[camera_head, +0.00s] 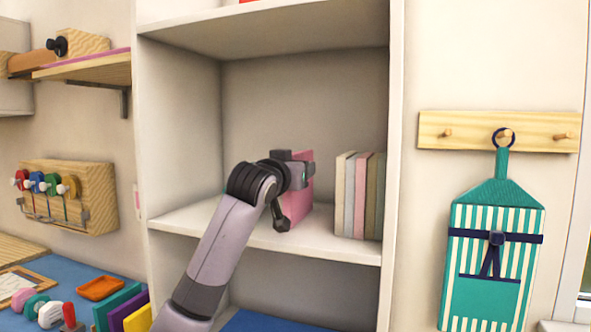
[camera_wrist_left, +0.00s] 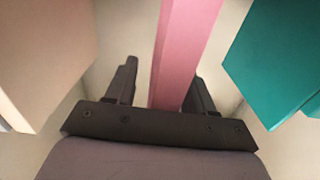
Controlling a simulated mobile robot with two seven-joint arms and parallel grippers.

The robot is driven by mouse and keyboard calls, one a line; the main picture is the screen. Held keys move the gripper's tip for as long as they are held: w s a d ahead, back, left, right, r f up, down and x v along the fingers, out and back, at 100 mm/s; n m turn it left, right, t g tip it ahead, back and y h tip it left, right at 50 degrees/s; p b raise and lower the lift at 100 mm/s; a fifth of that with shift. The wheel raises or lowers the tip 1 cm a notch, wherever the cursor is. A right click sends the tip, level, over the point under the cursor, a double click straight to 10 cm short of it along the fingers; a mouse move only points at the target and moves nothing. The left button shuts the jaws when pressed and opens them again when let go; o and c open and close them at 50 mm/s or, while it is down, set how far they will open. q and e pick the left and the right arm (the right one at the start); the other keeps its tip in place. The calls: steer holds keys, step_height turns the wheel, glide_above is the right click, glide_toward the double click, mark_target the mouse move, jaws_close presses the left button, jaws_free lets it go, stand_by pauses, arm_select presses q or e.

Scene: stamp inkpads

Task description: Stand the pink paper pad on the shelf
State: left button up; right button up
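The pink paper pad (camera_head: 301,204) is upright in the middle compartment of the white shelf (camera_head: 338,246), left of a row of pads. Its lower edge appears to be at the shelf board, though my arm hides part of it. My left gripper (camera_head: 296,190) is at the pad, fingers on either side. In the left wrist view the pink pad (camera_wrist_left: 185,45) lies between the spread fingers (camera_wrist_left: 163,88), with a clear gap on the left side and the right finger close to it. My right gripper is not in view.
Several upright pads (camera_head: 360,195) stand right of the pink one. In the left wrist view a beige block (camera_wrist_left: 45,50) and a teal block (camera_wrist_left: 275,60) flank the gripper. Coloured pads (camera_head: 122,308) and stamps stand lower left.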

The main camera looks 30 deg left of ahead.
arm_select(q)
steer(key=shift+f, duration=0.1)
steer(key=b+v, duration=0.2)
steer(key=v, duration=0.5)
steer(key=shift+s, duration=0.1)
